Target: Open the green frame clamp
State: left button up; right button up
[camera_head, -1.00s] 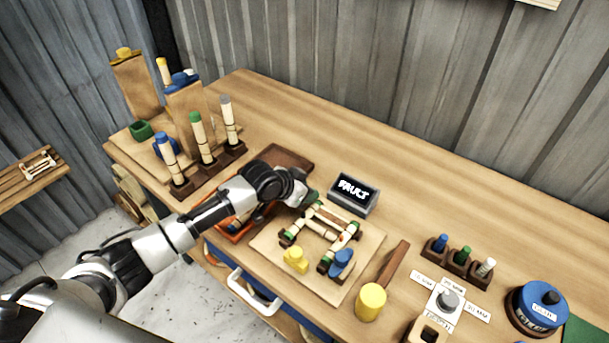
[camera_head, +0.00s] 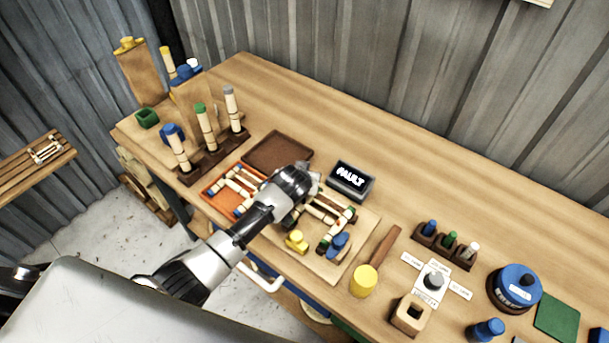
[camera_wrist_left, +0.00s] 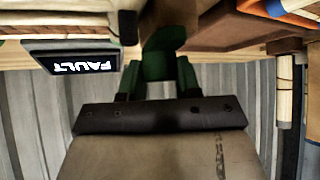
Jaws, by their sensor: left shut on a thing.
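The wooden frame (camera_head: 328,208) lies on a pale board near the table's front edge. In the head view, my left gripper (camera_head: 309,183) is at the frame's back left corner and hides most of the green clamp there. In the left wrist view, the green frame clamp (camera_wrist_left: 164,42) is straight ahead, and my left gripper (camera_wrist_left: 160,80) is shut on its green part. I cannot tell from these views whether the clamp is open. A yellow clamp (camera_head: 296,242) and a blue clamp (camera_head: 338,245) sit at the board's front. My right gripper is not in view.
A FAULT display (camera_head: 352,180) stands just behind the frame, close to my gripper. An orange tray (camera_head: 213,198) with rattan pieces and an empty brown tray (camera_head: 278,152) lie left. A mallet (camera_head: 365,280) lies right. The table's back is clear.

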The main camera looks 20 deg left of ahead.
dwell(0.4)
pick_arm(q)
jog(key=o, duration=0.9)
jog(key=shift+w+a, duration=0.1)
jog(key=b+v, duration=0.1)
jog(key=v, duration=0.9)
jog(key=shift+s+r, duration=0.2)
jog(key=shift+s, duration=0.1)
